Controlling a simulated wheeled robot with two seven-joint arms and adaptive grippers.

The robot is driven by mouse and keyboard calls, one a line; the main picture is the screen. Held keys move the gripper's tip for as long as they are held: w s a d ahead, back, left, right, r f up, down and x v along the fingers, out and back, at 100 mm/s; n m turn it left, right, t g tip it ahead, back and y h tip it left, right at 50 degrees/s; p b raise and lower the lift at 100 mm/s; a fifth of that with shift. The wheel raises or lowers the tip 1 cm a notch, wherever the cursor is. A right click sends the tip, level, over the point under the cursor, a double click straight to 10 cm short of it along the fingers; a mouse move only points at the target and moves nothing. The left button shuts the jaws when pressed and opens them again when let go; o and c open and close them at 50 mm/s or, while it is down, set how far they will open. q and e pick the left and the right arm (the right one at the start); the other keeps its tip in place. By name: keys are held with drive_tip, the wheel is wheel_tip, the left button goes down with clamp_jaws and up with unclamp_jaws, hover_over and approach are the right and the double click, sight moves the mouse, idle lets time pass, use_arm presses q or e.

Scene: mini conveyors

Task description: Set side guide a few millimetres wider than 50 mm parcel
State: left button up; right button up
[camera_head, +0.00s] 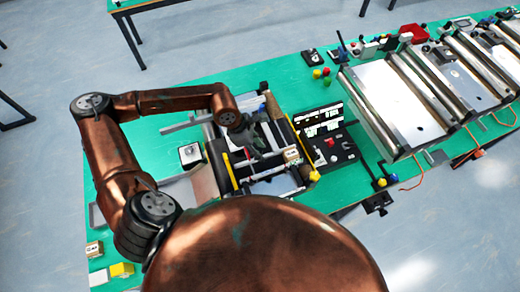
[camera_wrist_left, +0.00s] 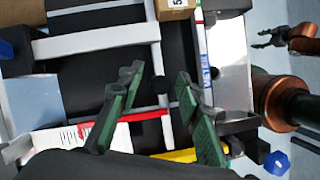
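The small conveyor with a black belt stands on the green table; its yellow edge strip (camera_head: 230,172) shows in the head view. A brown parcel (camera_head: 292,156) with a partly cut-off label sits at its right side, and also at the top of the left wrist view (camera_wrist_left: 174,10). A pale metal guide bar (camera_wrist_left: 95,41) with a thin cross rod crosses the belt. My left gripper (camera_wrist_left: 159,75) is open over the belt, its green-padded fingers on either side of the rod; contact is unclear. My right gripper (camera_wrist_left: 270,38) is small at the upper right of the wrist view.
A black control panel (camera_head: 333,146) with buttons and a screen stands right of the conveyor. Larger roller conveyors (camera_head: 400,107) fill the table's right side. Small boxes (camera_head: 122,269) lie at the front left corner. The green table (camera_head: 200,95) is mostly clear behind my left arm.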

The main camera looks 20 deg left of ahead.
use_arm(q)
drive_tip(key=shift+a+r, duration=0.1)
drive_tip(key=shift+r, duration=0.3)
drive_tip(key=v, duration=1.1)
drive_tip(key=shift+s+a, duration=0.1)
